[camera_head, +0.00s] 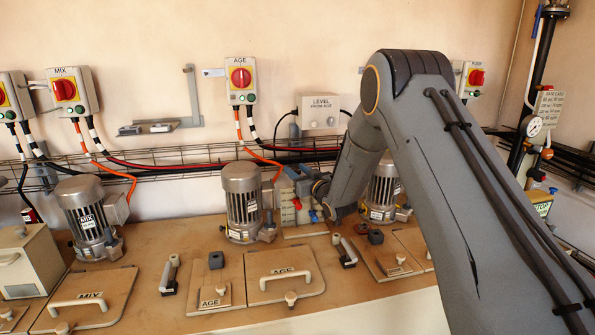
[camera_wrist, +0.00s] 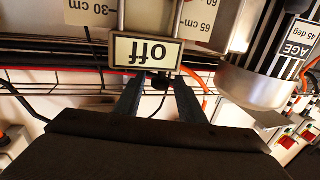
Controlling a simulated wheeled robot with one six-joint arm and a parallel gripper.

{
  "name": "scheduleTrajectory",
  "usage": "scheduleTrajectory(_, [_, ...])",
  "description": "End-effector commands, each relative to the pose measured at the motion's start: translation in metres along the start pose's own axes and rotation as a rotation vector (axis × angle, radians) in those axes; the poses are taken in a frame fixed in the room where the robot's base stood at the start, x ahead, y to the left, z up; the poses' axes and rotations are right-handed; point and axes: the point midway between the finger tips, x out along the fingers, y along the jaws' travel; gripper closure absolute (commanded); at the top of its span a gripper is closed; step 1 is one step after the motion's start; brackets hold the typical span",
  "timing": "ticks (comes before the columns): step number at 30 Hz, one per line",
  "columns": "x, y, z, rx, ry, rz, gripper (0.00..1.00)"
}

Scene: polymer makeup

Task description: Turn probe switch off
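A plate reading "off" (camera_wrist: 147,52) hangs upside down in the wrist view, just beyond my fingertips. A small dark part (camera_wrist: 161,81) shows below the plate between my fingers; I cannot tell whether it is the probe switch's lever. My gripper (camera_wrist: 157,95) has its two dark fingers apart, with wires visible through the gap, and I see nothing clamped. In the head view my gripper (camera_head: 297,178) reaches in just right of the AGE motor (camera_head: 242,203), above a pale labelled block (camera_head: 288,213). My arm and wrist partly hide this spot.
The AGE motor (camera_wrist: 262,65) stands close at right in the wrist view. Plates marked 30 cm (camera_wrist: 89,10) and 65 cm (camera_wrist: 202,18) are near the "off" plate. A wire cable tray (camera_head: 180,158) runs along the wall. The LEVEL FROM AGE box (camera_head: 321,113) hangs above.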

Motion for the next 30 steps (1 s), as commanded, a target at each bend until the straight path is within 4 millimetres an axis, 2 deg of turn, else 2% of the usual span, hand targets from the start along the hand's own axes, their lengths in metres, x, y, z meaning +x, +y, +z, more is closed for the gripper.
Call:
scheduleTrajectory(4, [-0.0001,0.0001,0.0001,0.0,0.0,0.0,0.64])
scheduleTrajectory(9, [-0.0003,0.0002,0.0,0.0,0.0,0.0,0.92])
scheduleTrajectory(11, [-0.0003,0.0002,0.0,0.0,0.0,0.0,1.0])
scheduleTrajectory(20, [-0.0002,0.0023,0.001,-0.001,0.001,-0.038,1.0])
scheduleTrajectory(30, [0.0004,0.0036,0.0025,-0.003,0.002,-0.249,1.0])
